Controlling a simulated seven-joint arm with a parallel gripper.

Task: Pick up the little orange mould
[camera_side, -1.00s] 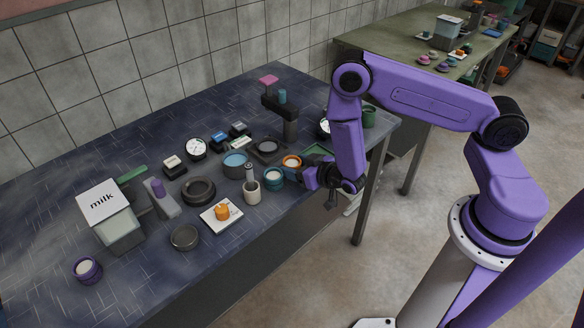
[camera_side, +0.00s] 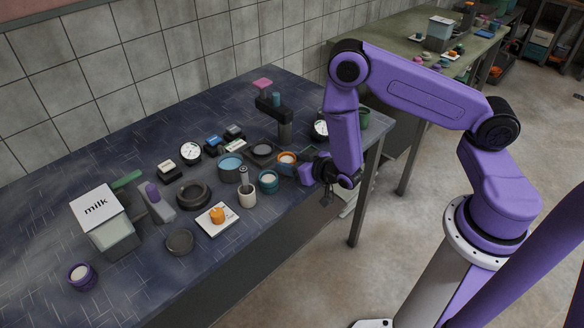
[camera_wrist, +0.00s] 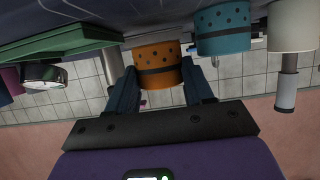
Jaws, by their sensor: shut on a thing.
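The little orange mould (camera_wrist: 155,65) is a small perforated cup with a dark band, seen upside down in the wrist view. My gripper (camera_wrist: 160,80) has a dark finger on each side of it and is shut on it. In the side view the orange mould (camera_side: 287,156) shows its pale inside and stands upright near the table's front edge. My gripper (camera_side: 302,168) reaches it there from the right. The near fingers and the contact are small and partly hidden in the side view. Whether the mould's base is clear of the table cannot be told.
A teal mould (camera_side: 268,181) stands close to the left, with a white cup (camera_side: 247,193) beyond it. A green tray (camera_wrist: 65,45) and a round gauge (camera_wrist: 43,76) lie on the other side. An orange piece (camera_side: 217,214) sits on a white scale.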

